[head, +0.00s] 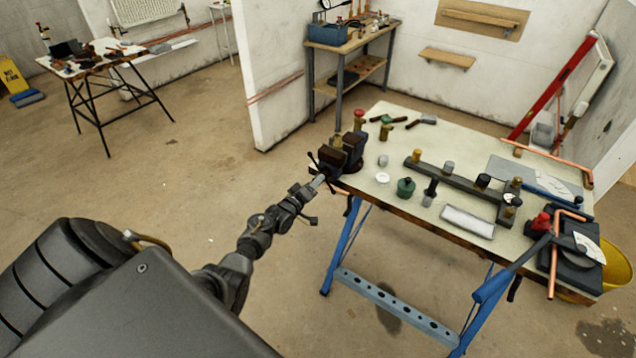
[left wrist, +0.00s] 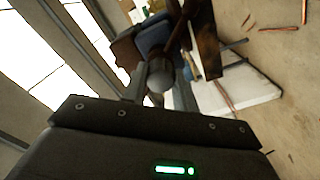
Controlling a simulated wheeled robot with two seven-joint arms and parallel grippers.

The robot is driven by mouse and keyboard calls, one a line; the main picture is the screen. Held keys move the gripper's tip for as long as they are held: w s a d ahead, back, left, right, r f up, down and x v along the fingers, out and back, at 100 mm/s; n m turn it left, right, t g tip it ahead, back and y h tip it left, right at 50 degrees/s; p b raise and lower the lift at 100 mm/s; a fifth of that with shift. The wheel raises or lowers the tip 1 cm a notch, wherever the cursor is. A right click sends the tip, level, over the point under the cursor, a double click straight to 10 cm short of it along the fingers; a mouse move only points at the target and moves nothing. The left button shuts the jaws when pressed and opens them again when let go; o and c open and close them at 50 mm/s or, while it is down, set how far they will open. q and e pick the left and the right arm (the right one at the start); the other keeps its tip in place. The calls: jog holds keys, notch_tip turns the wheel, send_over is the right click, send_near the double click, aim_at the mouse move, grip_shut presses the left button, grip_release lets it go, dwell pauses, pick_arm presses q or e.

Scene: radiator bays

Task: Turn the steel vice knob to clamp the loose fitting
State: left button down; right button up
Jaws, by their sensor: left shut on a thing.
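The dark vice (head: 335,158) is fixed at the near left corner of the workbench (head: 410,225). My left gripper (head: 318,183) reaches its front end and is shut on the knob there. In the left wrist view the rounded grey steel knob (left wrist: 161,76) sits at the fingers (left wrist: 152,92), with the vice's body blurred behind it. A brass fitting with a red top (head: 359,117) stands at the vice's far side; I cannot tell whether the jaws touch it. The gripper hides most of the knob in the head view. My right gripper is not in view.
Several fittings, a green-lidded pot (head: 405,188), a long dark rail (head: 450,182) and a white roll (head: 467,221) lie on the bench. A pipe bender (head: 575,250) and yellow bucket (head: 615,270) are at right. Blue legs (head: 345,245) stand below.

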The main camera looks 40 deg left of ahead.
pick_arm(q)
jog(key=m+b, duration=0.1)
jog(key=m, duration=0.5)
jog(key=m+b, duration=0.1)
jog(key=m, duration=0.6)
jog(key=m+b, duration=0.1)
jog(key=m, duration=0.6)
jog(key=shift+f+b, duration=0.25)
jog(key=shift+b, duration=0.1)
jog(key=c, duration=1.3)
grip_release()
jog(key=shift+s+r, duration=0.15)
jog(key=shift+r, duration=0.1)
jog(key=s+p, duration=0.4)
jog(key=s, duration=0.3)
jog(key=shift+d, duration=0.1)
